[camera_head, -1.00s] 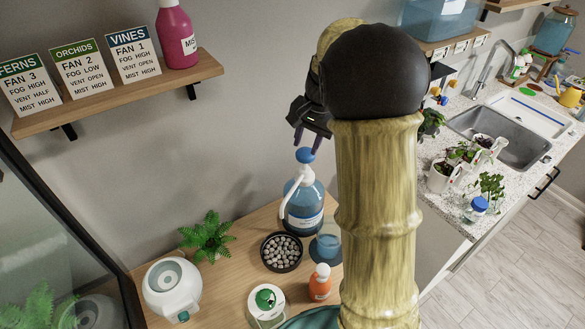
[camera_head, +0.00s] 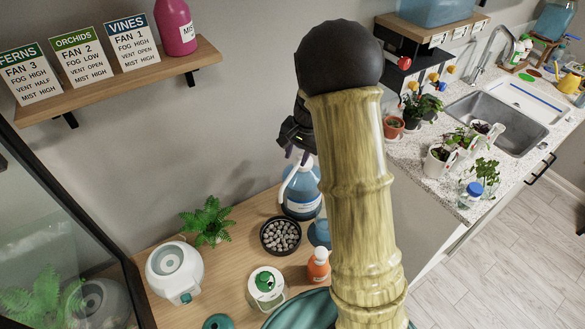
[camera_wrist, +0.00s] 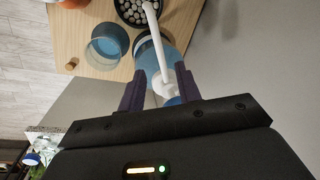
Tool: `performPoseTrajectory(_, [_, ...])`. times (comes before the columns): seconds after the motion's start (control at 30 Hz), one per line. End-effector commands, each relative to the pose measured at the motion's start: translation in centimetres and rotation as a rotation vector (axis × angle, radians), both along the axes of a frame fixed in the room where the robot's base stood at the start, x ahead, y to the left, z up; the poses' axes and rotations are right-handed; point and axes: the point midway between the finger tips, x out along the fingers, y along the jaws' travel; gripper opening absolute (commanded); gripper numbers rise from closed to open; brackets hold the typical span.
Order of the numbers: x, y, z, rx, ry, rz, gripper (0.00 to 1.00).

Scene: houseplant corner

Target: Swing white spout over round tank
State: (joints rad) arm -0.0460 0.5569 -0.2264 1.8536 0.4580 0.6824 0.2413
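The blue jug (camera_head: 303,198) stands at the back of the wooden table, partly hidden by my arm. Its white spout (camera_head: 287,181) curves down its left side; in the wrist view the spout (camera_wrist: 154,40) reaches toward the pebble bowl. A round clear container with blue contents, perhaps the round tank (camera_wrist: 104,46), stands beside the jug and is mostly hidden in the head view (camera_head: 319,233). My gripper (camera_head: 296,156) is at the jug's top. In the wrist view its fingers (camera_wrist: 160,92) are apart on either side of the pump head, with a gap showing on the left.
A shelf (camera_head: 120,78) with cards hangs at upper left. A glass case edge stands at left.

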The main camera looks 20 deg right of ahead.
Motion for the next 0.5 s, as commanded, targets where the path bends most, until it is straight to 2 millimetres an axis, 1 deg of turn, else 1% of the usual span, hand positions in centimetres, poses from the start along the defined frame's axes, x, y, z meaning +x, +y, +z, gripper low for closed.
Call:
performPoseTrajectory(0.1, [0.2, 0.3, -2.1, 0.000, 0.006, -0.002, 0.34])
performPoseTrajectory(0.3, [0.6, 0.7, -5.3, -0.001, 0.004, -0.002, 0.34])
performPoseTrajectory(0.4, [0.8, 0.9, -6.4, 0.000, 0.002, -0.002, 0.34])
performPoseTrajectory(0.5, [0.9, 1.0, -7.1, 0.000, 0.001, 0.000, 0.34])
